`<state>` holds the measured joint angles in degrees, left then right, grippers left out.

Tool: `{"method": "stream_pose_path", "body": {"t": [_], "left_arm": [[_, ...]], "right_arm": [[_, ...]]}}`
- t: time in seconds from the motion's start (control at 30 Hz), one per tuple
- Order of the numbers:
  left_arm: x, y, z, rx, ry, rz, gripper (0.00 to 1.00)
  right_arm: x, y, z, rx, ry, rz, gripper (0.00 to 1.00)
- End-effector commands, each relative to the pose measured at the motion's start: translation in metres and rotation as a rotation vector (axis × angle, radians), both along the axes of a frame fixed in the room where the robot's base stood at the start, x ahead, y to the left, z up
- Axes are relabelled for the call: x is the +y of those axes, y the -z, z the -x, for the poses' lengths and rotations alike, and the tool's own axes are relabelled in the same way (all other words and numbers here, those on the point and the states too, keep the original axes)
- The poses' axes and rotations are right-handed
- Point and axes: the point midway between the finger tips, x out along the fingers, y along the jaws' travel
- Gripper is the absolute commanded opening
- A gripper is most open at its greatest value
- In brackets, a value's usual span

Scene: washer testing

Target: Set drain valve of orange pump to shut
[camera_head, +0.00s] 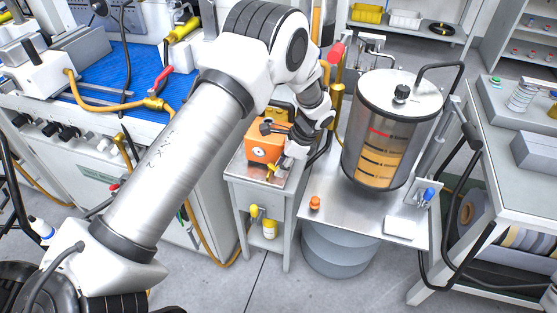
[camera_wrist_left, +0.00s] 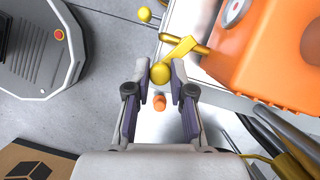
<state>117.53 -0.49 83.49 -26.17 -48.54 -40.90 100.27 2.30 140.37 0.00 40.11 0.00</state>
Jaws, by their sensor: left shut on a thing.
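The orange pump (camera_head: 262,147) sits on top of a small grey cabinet, and its body fills the upper right of the left wrist view (camera_wrist_left: 265,55). A yellow drain valve lever (camera_wrist_left: 192,46) sticks out from the pump's side and ends in a round yellow knob (camera_wrist_left: 160,73). My left gripper (camera_wrist_left: 160,74) has its two fingertips on either side of this knob and is shut on it. In the head view my left gripper (camera_head: 277,166) is beside the pump's front, partly hidden by its own wrist. My right gripper is not in view.
A blue-topped workbench (camera_head: 100,75) stands left. Hoses hang around the cabinet.

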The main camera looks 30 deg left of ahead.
Motion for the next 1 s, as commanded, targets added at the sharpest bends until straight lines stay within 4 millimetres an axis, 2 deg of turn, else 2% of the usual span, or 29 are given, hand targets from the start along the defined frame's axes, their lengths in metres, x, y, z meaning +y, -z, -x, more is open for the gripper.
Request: {"method": "stream_pose_path", "body": {"t": [0.1,0.5,1.0], "left_arm": [[0.000,-0.001,-0.005,0.000,-0.111,0.001,0.00],[0.000,0.001,-0.019,0.000,-0.419,0.001,0.00],[0.002,0.001,-0.024,0.000,-0.537,0.000,0.00]], "right_arm": [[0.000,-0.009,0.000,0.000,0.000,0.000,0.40],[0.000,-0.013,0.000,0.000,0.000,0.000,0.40],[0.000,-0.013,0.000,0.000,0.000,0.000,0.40]]}}
